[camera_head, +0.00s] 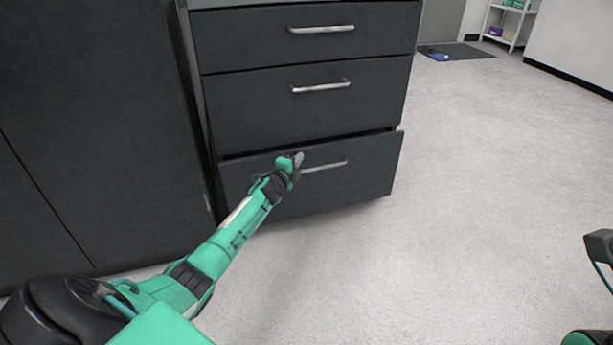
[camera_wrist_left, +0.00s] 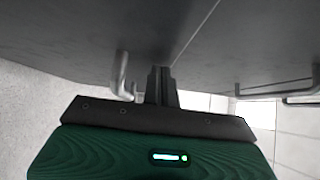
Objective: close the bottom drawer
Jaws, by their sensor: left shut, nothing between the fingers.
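The bottom drawer (camera_head: 350,182) of the dark cabinet stands out a little from the drawers above, with a dark gap along its top edge. Its silver bar handle (camera_head: 325,166) runs across its front. My left gripper (camera_head: 297,160) is shut and empty at the left end of this handle, close to the drawer front; I cannot tell whether it touches. In the left wrist view the shut fingers (camera_wrist_left: 161,75) point at a dark front, and a handle end (camera_wrist_left: 122,75) is just left of them. My right gripper is not clearly in view.
The middle drawer (camera_head: 250,105) and top drawer (camera_head: 245,35) look shut, each with a silver handle. A dark cabinet (camera_head: 90,130) stands at the left. The grey floor (camera_head: 490,180) is clear at the right. A dark mat (camera_head: 470,51) and a white shelf (camera_head: 510,22) are far back.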

